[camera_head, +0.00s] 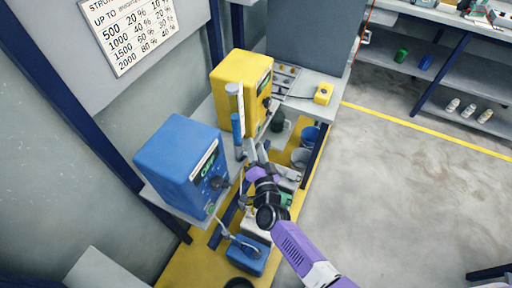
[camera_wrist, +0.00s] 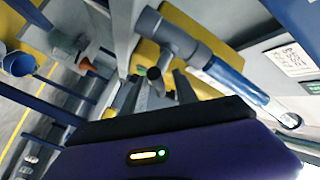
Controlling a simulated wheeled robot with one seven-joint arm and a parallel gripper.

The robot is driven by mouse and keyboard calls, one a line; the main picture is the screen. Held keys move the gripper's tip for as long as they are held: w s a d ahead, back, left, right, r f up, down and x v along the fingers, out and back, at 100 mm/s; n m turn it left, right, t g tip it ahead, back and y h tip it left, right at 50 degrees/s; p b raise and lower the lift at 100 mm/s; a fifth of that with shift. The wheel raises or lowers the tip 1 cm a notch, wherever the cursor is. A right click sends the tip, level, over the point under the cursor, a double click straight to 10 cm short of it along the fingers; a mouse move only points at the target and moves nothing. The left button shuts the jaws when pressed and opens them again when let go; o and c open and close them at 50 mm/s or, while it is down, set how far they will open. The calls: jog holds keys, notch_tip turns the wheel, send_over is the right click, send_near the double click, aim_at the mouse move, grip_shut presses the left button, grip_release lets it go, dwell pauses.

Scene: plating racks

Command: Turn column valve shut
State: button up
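The column (camera_head: 237,115) is an upright clear tube with blue in its lower part, standing between a blue box and a yellow box. In the wrist view the column (camera_wrist: 238,80) runs into a grey pipe fitting (camera_wrist: 170,38) with a short, dark-ended stub (camera_wrist: 154,73), at the valve's place. I cannot make out a separate valve handle. My gripper (camera_head: 256,150) is just below and right of the column's foot. Its two grey fingers (camera_wrist: 168,92) are apart, close to the stub. Whether they touch it is unclear, and nothing is visibly held.
The blue box (camera_head: 185,165) with a dial stands left of my gripper; the yellow box (camera_head: 242,88) stands behind. A small yellow device (camera_head: 323,93) lies on the bench at right. Cups and a blue case (camera_head: 247,254) sit below. The floor at right is clear.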

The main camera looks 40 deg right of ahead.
grip_shut()
